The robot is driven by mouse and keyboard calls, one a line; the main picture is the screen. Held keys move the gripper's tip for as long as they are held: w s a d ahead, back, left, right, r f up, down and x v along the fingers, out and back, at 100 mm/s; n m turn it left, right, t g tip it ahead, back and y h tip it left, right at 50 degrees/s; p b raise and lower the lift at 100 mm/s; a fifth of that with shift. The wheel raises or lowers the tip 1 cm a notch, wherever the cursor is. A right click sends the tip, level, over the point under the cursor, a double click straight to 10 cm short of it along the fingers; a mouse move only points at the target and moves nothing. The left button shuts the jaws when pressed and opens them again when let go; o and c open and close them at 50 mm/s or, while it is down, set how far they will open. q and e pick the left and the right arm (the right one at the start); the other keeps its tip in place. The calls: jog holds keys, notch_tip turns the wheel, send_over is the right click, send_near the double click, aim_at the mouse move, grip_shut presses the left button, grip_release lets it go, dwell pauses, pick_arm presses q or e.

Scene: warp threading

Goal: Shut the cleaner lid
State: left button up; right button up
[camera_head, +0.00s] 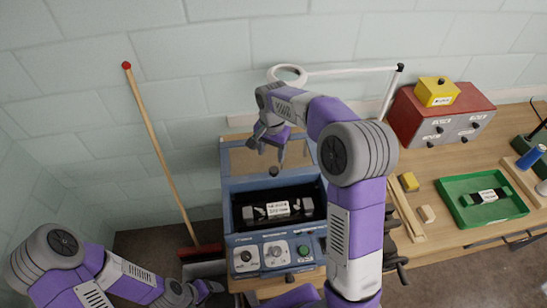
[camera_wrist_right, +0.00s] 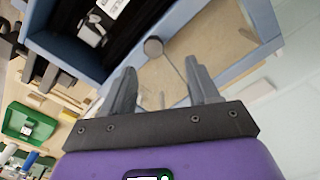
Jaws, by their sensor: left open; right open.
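The blue cleaner (camera_head: 232,225) stands on the bench with its lid open. A black part with a white label (camera_head: 277,209) lies inside its open tub. The lid (camera_head: 238,161), a blue frame with a clear-looking pane, is raised at the back of the cleaner. Its dark round knob (camera_head: 274,171) is near the front edge in the picture; the knob also shows in the right wrist view (camera_wrist_right: 153,46). My right gripper (camera_head: 271,150) is open and empty over the lid, its fingers either side of the knob in the wrist view; contact is unclear. My left gripper (camera_head: 207,290) is open, low left of the cleaner.
A ring magnifier (camera_head: 288,75) on a white arm stands behind. A red drawer box (camera_head: 405,115) with a yellow block (camera_head: 436,92) on top is at right. A green tray (camera_head: 456,212) lies further right. A broom (camera_head: 160,150) leans on the wall at left.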

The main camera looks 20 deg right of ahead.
aim_at(274, 169)
jog(key=f, duration=0.4)
jog(key=d+f, duration=0.1)
jog(key=f, duration=0.1)
jog(key=shift+s+f, duration=0.25)
jog(key=shift+a+f, duration=0.15)
jog(key=shift+f, duration=0.4)
grip_shut()
